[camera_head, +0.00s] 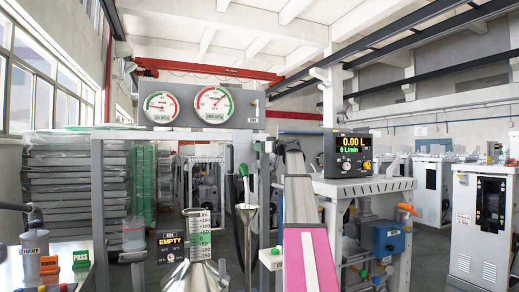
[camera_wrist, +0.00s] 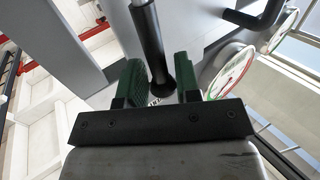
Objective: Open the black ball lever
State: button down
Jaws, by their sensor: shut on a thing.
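In the wrist view, a black rod-like lever (camera_wrist: 148,35) comes down from the top edge between the two green fingers of my gripper (camera_wrist: 157,82). Its lower end widens into a dark round collar near the grey panel. My gripper is shut on this lever; the exact contact with the pads is hard to see. No ball end shows clearly. In the head view, my arm reaches forward at the centre right, and its gripper and the held lever cannot be made out clearly there.
A grey panel (camera_head: 190,89) carries two round gauges (camera_head: 161,107). Another black bent handle (camera_wrist: 262,17) is at the wrist view's upper right. A meter box (camera_head: 347,155) reads 0.00 L. A metal funnel vessel (camera_head: 196,275) and an EMPTY sign (camera_head: 171,242) stand lower left.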

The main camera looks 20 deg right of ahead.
jog(key=s+f+n+t+y, duration=0.3)
jog(key=s+n+y, duration=0.3)
jog(key=n+y, duration=0.1)
jog(key=shift+s+f+n+y, duration=0.25)
jog(key=shift+s+n+y, duration=0.05)
jog(key=shift+n, duration=0.1)
dwell(0.3)
jog(key=shift+d, duration=0.1)
jog(key=c, duration=1.1)
grip_release()
jog(key=v, duration=0.7)
jog(key=shift+s+f, duration=0.2)
jog(key=shift+d, duration=0.15)
